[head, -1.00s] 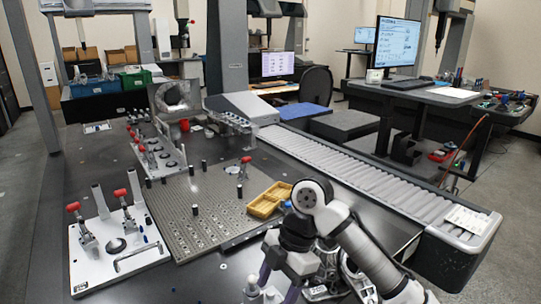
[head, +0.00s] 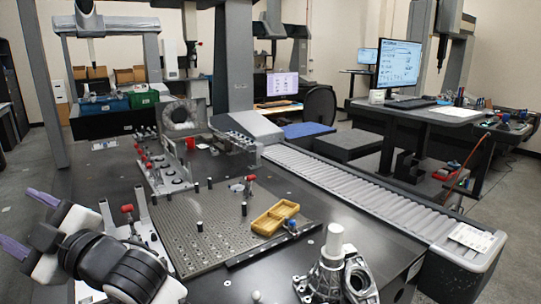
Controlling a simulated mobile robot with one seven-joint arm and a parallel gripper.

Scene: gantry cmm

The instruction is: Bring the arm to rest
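My arm reaches in from the lower left of the head view, and my gripper (head: 28,222) points left, past the table's left side. Its two purple fingers are spread apart with nothing between them. The gripper is away from the parts on the table. My forearm and wrist hide much of the pale fixture plate (head: 150,238) with red-tipped clamps.
A grey metal casting (head: 358,278) with a white cylinder (head: 335,240) upright at it stands at the front. A perforated plate (head: 205,235) holds black pins and a yellow tray (head: 275,218). A roller conveyor (head: 360,192) runs along the right.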

